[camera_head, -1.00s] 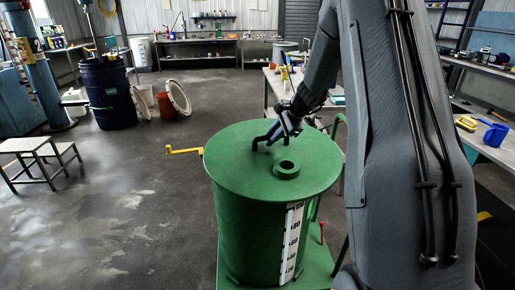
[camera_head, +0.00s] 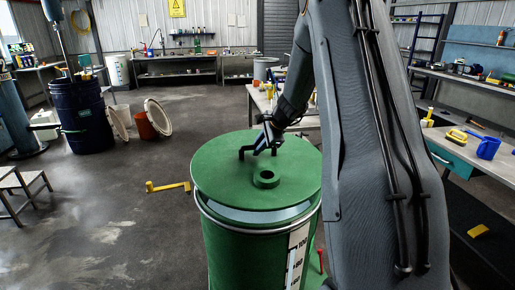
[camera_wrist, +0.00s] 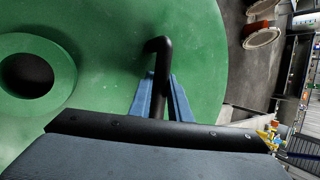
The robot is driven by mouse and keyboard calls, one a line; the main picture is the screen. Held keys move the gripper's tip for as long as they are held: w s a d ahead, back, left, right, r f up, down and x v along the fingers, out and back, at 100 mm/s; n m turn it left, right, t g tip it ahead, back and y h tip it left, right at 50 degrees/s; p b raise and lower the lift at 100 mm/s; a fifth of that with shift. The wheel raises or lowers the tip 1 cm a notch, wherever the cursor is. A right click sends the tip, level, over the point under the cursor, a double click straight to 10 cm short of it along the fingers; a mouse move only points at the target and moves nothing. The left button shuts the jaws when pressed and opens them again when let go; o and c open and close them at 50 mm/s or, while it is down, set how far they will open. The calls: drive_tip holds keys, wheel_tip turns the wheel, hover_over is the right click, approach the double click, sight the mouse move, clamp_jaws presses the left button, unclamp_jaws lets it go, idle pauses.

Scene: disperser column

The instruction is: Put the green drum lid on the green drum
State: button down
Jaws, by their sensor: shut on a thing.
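The green drum lid (camera_head: 220,180) is a flat round disc with a black bar handle (camera_head: 243,151) and a raised round collar with a hole (camera_head: 266,180). My gripper (camera_head: 264,146) is shut on the handle; the wrist view shows its two blue fingers (camera_wrist: 160,100) on either side of the black bar (camera_wrist: 159,62). The green drum (camera_head: 235,250) stands upright directly below the lid. A pale band and a grey rim show between lid and drum at the front, so the lid looks slightly raised. The back of the rim is hidden by the lid.
A yellow crank (camera_head: 168,187) sticks out left of the drum. A dark blue drum (camera_head: 80,118), an orange bucket (camera_head: 146,126) and pale round lids (camera_head: 158,117) stand back left. A bench (camera_head: 465,160) is at right. The floor at left is mostly clear.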

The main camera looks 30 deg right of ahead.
sight(262, 160)
drive_tip(key=shift+f+b, duration=3.55)
drive_tip(key=shift+f, duration=0.45)
drive_tip(key=c, duration=1.6)
unclamp_jaws()
drive_tip(key=shift+o, duration=0.2)
drive_tip(key=shift+s+f, duration=0.1)
drive_tip(key=shift+f, duration=0.05)
drive_tip(key=shift+b+v, duration=0.5)
drive_tip(key=shift+v, duration=3.5)
drive_tip(key=shift+a, duration=0.1)
